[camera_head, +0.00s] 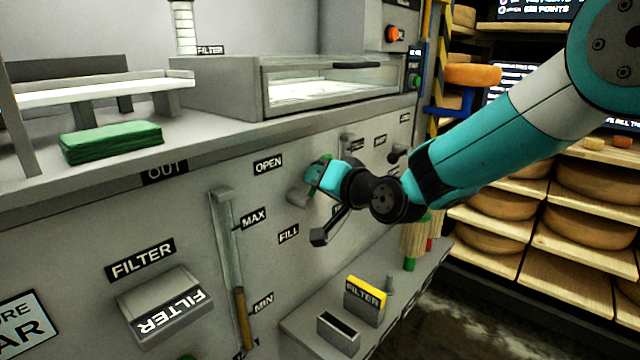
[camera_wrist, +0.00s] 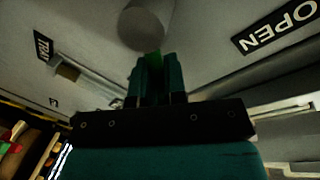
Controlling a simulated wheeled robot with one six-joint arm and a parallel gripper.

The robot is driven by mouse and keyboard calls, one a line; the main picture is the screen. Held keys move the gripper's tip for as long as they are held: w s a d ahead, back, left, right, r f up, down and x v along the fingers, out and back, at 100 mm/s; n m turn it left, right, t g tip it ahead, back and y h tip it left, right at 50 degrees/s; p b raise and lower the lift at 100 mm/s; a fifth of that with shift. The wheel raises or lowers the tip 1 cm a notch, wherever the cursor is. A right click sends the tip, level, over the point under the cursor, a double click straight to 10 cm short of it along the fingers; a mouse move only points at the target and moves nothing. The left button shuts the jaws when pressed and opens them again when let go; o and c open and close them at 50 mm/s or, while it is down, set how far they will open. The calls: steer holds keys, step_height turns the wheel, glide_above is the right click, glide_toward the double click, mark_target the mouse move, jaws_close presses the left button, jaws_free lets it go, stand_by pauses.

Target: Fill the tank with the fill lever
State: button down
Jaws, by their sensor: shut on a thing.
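The fill lever (camera_head: 297,196) is on the grey machine front between the OPEN and FILL labels, with a grey round end. My gripper (camera_head: 318,174) is shut on its green part, which shows between the fingers in the wrist view (camera_wrist: 153,62). The fingers and wrist hide much of the lever. A grey round part (camera_wrist: 145,22) is just beyond the fingertips. The tank's level gauge (camera_head: 228,240) is an upright tube left of the lever, marked MAX and MIN. Brown fill (camera_head: 243,315) stands in its lower part, near MIN.
A grey bar (camera_head: 325,233) juts out below my wrist. A lower shelf holds a yellow-topped FILTER box (camera_head: 365,298) and a dark-slotted box (camera_head: 338,333). A FILTER cover (camera_head: 165,305) juts out at left. Cheese shelves (camera_head: 570,245) stand at right.

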steer(key=shift+w+d+r, duration=0.25)
steer(key=shift+r, duration=0.35)
steer(key=c, duration=1.2)
jaws_free()
steer(key=shift+d, duration=0.1)
steer(key=shift+s+f, duration=0.2)
steer(key=b+v, duration=0.1)
steer(key=v, duration=1.6)
steer(key=shift+s+f+b, duration=0.15)
steer(key=shift+s+b, duration=0.05)
steer(key=shift+b, duration=0.1)
steer(key=s+d+f+n+g+h, duration=0.2)
steer(key=s+g, duration=0.2)
steer(key=s, duration=0.3)
steer(key=s+d+f+n+g+h, duration=0.2)
steer(key=s+g+h, duration=0.15)
steer(key=s, duration=0.45)
steer(key=s+d+f+n+g+h, duration=0.2)
steer(key=s+g, duration=0.2)
steer(key=s, duration=0.3)
step_height(320, 180, up, 29)
steer(key=p, duration=2.9)
steer(key=shift+s+d+r, duration=0.1)
steer(key=shift+s+d, duration=0.05)
